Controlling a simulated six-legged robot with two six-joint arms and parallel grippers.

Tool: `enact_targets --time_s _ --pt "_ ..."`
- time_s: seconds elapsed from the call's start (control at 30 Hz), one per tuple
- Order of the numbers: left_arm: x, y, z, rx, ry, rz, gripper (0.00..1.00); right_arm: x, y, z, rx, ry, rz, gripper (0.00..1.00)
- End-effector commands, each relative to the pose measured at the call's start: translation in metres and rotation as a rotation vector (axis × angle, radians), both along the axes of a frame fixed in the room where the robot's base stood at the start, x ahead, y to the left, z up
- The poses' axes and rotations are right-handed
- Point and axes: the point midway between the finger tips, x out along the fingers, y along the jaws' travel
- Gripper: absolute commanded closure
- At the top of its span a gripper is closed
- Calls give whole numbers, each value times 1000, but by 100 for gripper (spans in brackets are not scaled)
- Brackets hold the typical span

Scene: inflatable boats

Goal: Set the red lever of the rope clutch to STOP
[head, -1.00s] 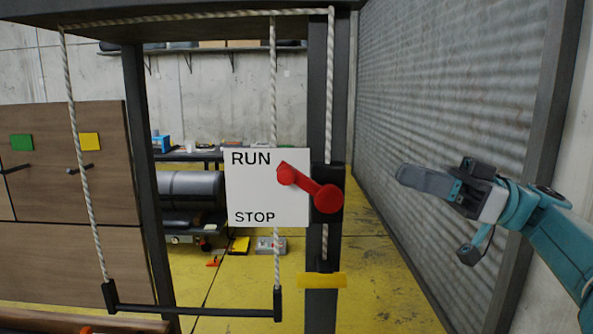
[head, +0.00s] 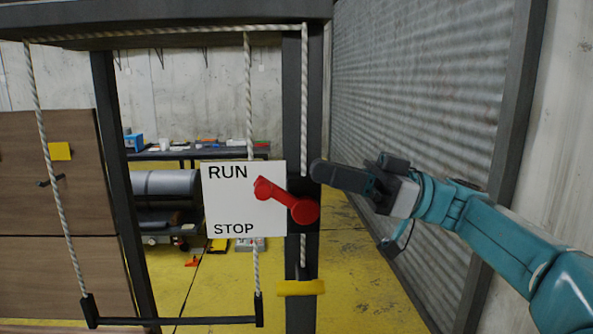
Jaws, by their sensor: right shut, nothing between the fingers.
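The red lever (head: 286,202) of the rope clutch is mounted on a dark post (head: 301,262). Its pivot end is at the lower right and its knob end points up and left, near the word RUN on the white sign (head: 243,200). STOP is printed at the bottom of the sign. My right gripper (head: 322,171) is shut and empty. In the picture its tip is just right of the post, above and right of the lever's pivot end, and apart from the lever. My left gripper is not in view.
Pale ropes (head: 249,100) run down from the overhead beam to a dark bar (head: 175,321) at the lower left. A yellow band (head: 301,288) is on the post below the lever. A corrugated grey wall (head: 420,110) stands right. Wooden cabinets (head: 50,220) stand left.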

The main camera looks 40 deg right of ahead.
Motion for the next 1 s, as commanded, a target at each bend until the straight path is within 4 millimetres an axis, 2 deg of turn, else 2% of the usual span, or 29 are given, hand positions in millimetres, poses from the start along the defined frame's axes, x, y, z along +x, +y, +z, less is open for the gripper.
enact_targets --time_s 0.07,0.3,0.77,1.0 --pt "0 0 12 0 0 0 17 7 15 9 -1 1 6 100" --pt "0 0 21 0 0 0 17 22 37 -12 0 3 3 100" --pt "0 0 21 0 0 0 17 25 41 -17 -2 1 0 100" --pt "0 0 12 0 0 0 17 15 42 -18 -29 11 2 100"
